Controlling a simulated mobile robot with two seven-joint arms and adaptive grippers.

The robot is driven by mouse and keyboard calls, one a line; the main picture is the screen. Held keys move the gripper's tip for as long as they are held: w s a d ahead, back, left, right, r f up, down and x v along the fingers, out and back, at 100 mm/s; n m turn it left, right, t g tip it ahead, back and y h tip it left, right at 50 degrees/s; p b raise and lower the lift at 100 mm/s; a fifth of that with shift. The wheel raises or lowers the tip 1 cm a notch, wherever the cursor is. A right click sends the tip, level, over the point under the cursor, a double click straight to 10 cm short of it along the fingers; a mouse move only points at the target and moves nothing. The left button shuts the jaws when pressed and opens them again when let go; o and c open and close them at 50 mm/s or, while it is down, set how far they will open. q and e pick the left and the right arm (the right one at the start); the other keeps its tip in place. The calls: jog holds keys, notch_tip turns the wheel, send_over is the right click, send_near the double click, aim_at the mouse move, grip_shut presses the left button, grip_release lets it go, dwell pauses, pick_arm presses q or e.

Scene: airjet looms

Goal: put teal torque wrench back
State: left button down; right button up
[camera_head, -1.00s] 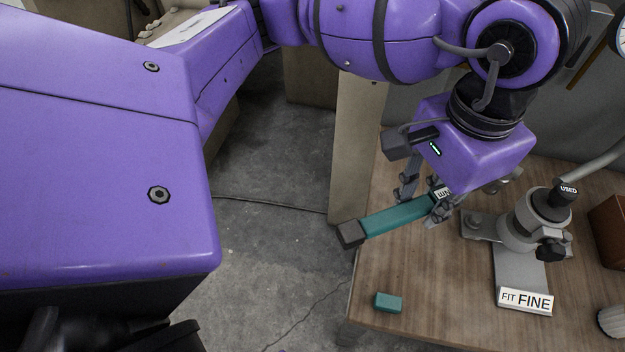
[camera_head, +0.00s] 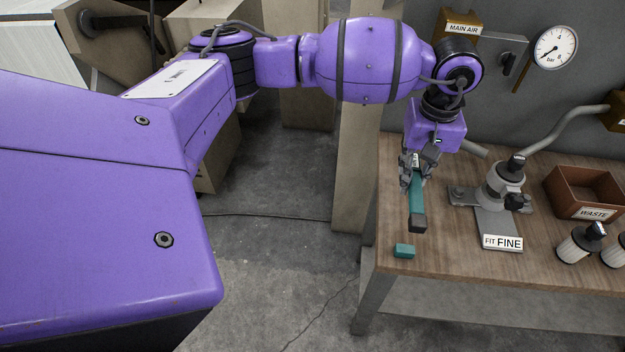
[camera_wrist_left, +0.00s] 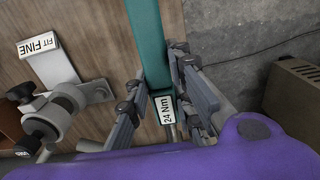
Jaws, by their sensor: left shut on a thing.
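The teal torque wrench (camera_head: 416,203) has a long teal body with a dark end block that points toward the front of the workbench (camera_head: 462,259). My left gripper (camera_head: 414,178) is shut on it near its white label. In the left wrist view the wrench (camera_wrist_left: 148,50) runs up between the fingers of my gripper (camera_wrist_left: 167,105), and the label reads "24 Nm". The wrench is over the bench's left part; whether it touches the top I cannot tell. A small teal block (camera_head: 404,251) lies on the bench near its front left corner. My right gripper is not in view.
A grey fixture (camera_head: 503,190) with a "FIT FINE" plate (camera_head: 502,242) stands right of the wrench. A brown "WASTE" bin (camera_head: 588,193), white cylinders with dark tops (camera_head: 580,243), a pressure gauge (camera_head: 556,48) and a "MAIN AIR" box (camera_head: 460,27) are farther right or behind.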

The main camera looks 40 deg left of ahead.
pick_arm(q)
jog(key=shift+w+r, duration=0.1)
jog(key=shift+w, duration=0.2)
jog(key=shift+s+d, duration=0.1)
notch_tip(320, 180, down, 6)
jog(key=b, duration=0.3)
jog(key=shift+f+b, duration=0.4)
jog(key=shift+f, duration=0.15)
